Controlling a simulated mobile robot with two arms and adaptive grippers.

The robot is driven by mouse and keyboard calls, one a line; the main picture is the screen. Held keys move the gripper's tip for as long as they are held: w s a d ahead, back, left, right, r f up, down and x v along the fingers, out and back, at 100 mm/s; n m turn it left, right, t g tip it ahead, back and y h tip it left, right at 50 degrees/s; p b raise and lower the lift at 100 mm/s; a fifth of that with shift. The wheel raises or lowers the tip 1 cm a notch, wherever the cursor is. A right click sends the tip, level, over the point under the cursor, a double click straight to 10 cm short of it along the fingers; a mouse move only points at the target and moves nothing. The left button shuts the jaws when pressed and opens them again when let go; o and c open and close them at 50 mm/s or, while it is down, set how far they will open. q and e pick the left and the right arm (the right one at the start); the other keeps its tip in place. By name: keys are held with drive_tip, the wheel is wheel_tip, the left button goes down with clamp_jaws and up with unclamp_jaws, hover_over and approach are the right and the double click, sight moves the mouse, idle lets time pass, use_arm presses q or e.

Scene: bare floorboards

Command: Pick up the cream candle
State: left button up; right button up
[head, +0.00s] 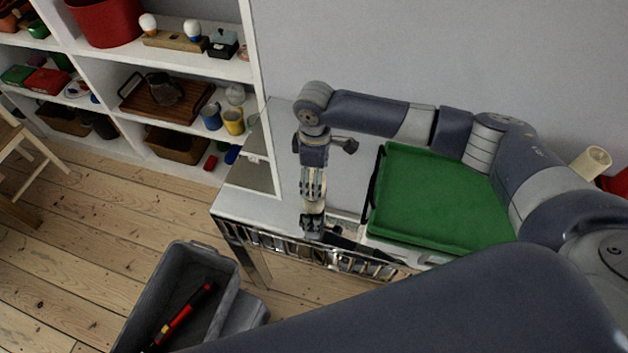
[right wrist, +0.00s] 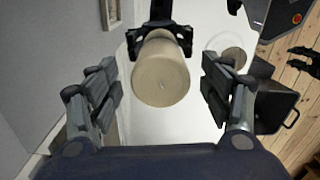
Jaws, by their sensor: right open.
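The cream candle (right wrist: 161,76) shows in the right wrist view as a thick, pale cylinder, its round end facing the camera. It stands on a shiny, mirror-like table (head: 240,203). My right gripper (head: 312,180) points down at it in the head view, where the fingers mostly hide it. In the right wrist view the open fingers of the right gripper (right wrist: 160,95) stand either side of the candle with gaps. The dark finger shapes beyond the candle look like a reflection in the tabletop. My left gripper does not show in the head view.
A green tray (head: 440,200) lies on the table right of my right gripper. A grey crate (head: 222,255) with a red and black tool (head: 185,315) stands on the floor, front left. White shelves (head: 205,65) with several objects stand at back left. The wall is close behind.

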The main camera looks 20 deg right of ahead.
drive_tip(key=shift+a+f, duration=0.1)
drive_tip(key=shift+f, duration=1.25)
drive_tip(key=c, duration=1.3)
drive_tip(key=shift+r, duration=0.15)
